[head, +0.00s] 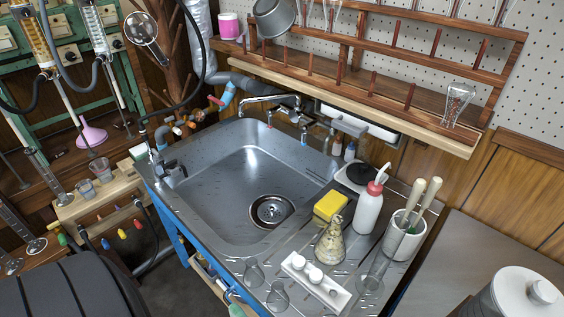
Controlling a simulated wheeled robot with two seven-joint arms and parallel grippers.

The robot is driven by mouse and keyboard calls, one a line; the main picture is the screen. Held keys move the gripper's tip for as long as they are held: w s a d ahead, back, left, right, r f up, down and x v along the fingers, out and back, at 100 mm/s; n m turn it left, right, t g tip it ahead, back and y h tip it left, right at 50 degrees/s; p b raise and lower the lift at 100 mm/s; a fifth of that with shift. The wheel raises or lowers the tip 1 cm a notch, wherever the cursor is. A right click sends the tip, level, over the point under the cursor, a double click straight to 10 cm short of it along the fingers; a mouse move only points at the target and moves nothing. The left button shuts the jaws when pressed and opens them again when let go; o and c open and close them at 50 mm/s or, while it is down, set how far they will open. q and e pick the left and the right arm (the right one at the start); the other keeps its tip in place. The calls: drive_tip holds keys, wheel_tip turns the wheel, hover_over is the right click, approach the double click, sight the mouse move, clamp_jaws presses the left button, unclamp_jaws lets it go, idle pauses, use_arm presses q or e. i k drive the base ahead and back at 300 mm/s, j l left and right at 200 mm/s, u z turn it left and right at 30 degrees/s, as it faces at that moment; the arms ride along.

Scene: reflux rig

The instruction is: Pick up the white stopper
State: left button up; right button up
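Two small white rounded pieces that look like stoppers, one at the upper left (299,262) and one just to its lower right (315,275), sit on a white holder (335,297) on the sink's drainboard. I cannot tell which one is the white stopper. The holder lies in front of a conical flask with pale brown contents (330,245). Neither of my grippers shows in the head view.
Clear glassware (278,296) stands left of the holder. Behind are a yellow sponge (329,205), a white bottle with a red cap (368,212) and a white pot of brushes (407,240). The sink basin (225,185) is empty. A wooden rack (400,85) hangs behind.

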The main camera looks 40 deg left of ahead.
sight(315, 276)
drive_tip(key=k+j+u, duration=0.1)
drive_tip(key=u, duration=0.35)
drive_tip(key=k+j+u, duration=0.15)
drive_tip(key=u, duration=0.35)
